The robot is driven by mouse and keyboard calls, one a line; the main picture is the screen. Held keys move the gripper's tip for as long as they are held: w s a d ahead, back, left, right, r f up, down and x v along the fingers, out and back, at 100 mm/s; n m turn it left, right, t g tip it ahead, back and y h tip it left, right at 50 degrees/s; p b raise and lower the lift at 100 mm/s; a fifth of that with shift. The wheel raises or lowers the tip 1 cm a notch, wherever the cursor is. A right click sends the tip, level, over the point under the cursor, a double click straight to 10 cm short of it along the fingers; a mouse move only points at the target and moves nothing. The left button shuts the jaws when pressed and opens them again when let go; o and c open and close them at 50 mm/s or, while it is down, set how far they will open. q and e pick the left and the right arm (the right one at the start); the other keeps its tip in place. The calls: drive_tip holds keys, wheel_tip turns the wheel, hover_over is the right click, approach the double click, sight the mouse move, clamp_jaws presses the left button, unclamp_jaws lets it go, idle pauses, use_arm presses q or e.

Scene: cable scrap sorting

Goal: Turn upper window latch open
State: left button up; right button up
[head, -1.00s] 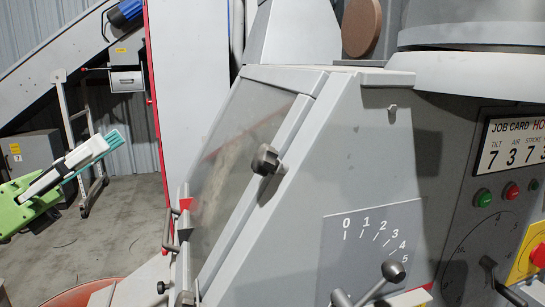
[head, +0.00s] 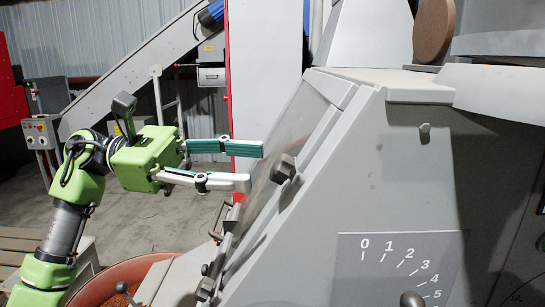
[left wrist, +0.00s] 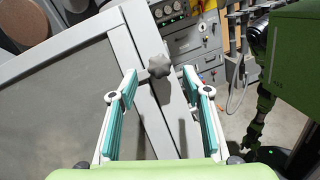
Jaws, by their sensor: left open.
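The upper window latch is a dark lobed knob (head: 283,168) on the sloping frame of the machine's window (head: 285,135). In the left wrist view the knob (left wrist: 158,66) shows between and just beyond the fingertips, on the grey frame bar. My left gripper (head: 255,166) is open and empty, its teal-padded fingers pointing right at the knob. A small gap shows between fingertips and knob in the head view. In the left wrist view the open fingers (left wrist: 160,76) lie to either side of the knob.
A dial plate (head: 395,262) is on the machine's side. An orange-rimmed tub (head: 105,280) stands below my left arm. Open floor lies behind the arm.

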sight(273, 167)
use_arm(q)
drive_tip(key=d, duration=0.3)
drive_tip(key=shift+s+d+p, duration=0.25)
drive_tip(key=shift+d+p, duration=0.1)
drive_tip(key=shift+p, duration=0.05)
drive_tip(key=shift+s+d, duration=0.1)
drive_tip(key=shift+d, duration=0.35)
drive_tip(key=c, duration=1.1)
use_arm(e)
drive_tip(key=shift+d+r, duration=0.3)
drive_tip(key=shift+r, duration=0.35)
